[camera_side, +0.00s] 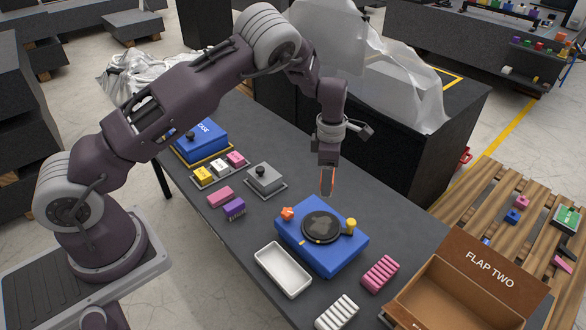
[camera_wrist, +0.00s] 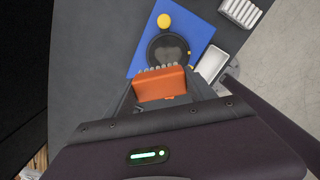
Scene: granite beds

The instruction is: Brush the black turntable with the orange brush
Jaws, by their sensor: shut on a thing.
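The black turntable (camera_side: 322,226) is a round disc on a blue base (camera_side: 290,236), with a dull greyish patch on its top. A yellow knob (camera_side: 351,223) and an orange star-shaped knob (camera_side: 287,213) sit on the base. My gripper (camera_side: 327,183) is above the far side of the turntable, pointing down. It is shut on the orange brush (camera_wrist: 160,84), whose pale bristles point toward the turntable (camera_wrist: 168,46) in the wrist view. In the side view only a thin orange part of the brush (camera_side: 333,181) shows between the fingers. The brush is held clear above the disc.
A white tray (camera_side: 283,270) lies at the near side of the blue base. Pink (camera_side: 380,273) and white (camera_side: 337,313) ribbed blocks and an open cardboard box (camera_side: 462,295) are to the right. A grey lidded block (camera_side: 265,180) and small coloured blocks are left. A draped cabinet (camera_side: 420,130) stands behind.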

